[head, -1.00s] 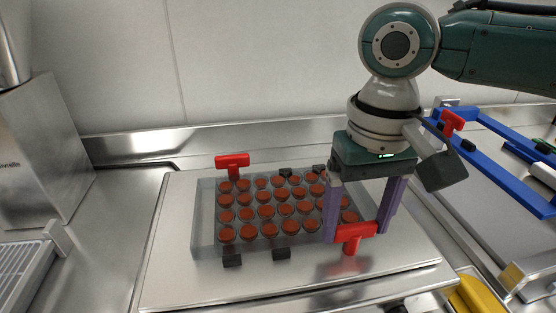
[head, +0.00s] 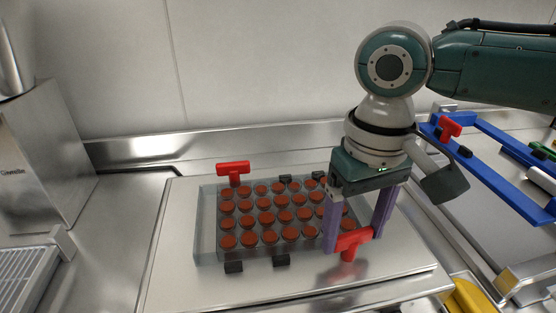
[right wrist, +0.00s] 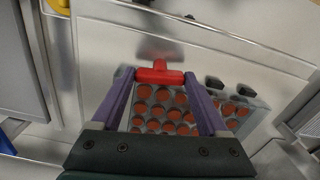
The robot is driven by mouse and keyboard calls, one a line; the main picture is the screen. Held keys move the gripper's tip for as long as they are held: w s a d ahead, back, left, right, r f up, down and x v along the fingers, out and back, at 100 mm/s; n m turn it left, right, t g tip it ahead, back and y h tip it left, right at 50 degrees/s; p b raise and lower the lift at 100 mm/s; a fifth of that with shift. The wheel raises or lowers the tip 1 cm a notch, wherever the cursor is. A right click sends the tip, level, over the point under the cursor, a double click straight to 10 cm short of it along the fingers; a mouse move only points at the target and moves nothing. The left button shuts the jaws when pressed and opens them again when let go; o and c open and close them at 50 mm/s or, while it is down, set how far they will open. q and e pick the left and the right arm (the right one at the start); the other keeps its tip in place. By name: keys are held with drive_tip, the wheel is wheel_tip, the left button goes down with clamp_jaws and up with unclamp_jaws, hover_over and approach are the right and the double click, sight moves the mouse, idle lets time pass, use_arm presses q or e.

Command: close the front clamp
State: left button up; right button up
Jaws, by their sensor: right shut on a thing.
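The front clamp has a red T-shaped handle (head: 348,246) at the front right of the clear tray (head: 207,235) of reddish-brown capped vials. My right gripper (head: 352,240) reaches down over it, its two purple fingers at the ends of the crossbar, shut on it. In the right wrist view the red crossbar (right wrist: 160,76) lies between the fingertips. The handle's stem points down towards the steel plate; its lower end is hard to make out. A second red T-handle (head: 233,169) stands upright at the tray's back left corner. My left gripper is not in view.
The tray sits on a raised steel plate (head: 180,285) with small black blocks along the tray's edges. A blue frame (head: 490,180) with another red handle (head: 450,126) lies at the right. A yellow object (head: 468,297) is at the front right. A steel machine stands at the left.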

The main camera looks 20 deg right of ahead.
drive_tip(key=n+p, duration=0.2)
drive_tip(key=n, duration=0.1)
drive_tip(key=shift+r+n+p, duration=0.2)
drive_tip(key=shift+n+p, duration=0.1)
drive_tip(key=n+p, duration=0.2)
drive_tip(key=n, duration=0.2)
drive_tip(key=shift+f+n, duration=0.1)
drive_tip(key=shift+n, duration=0.2)
drive_tip(key=n+p, duration=0.1)
drive_tip(key=n, duration=0.3)
drive_tip(key=shift+n, duration=2.5)
drive_tip(key=shift+f, duration=0.1)
drive_tip(key=o, duration=1.2)
drive_tip(key=shift+o, duration=0.2)
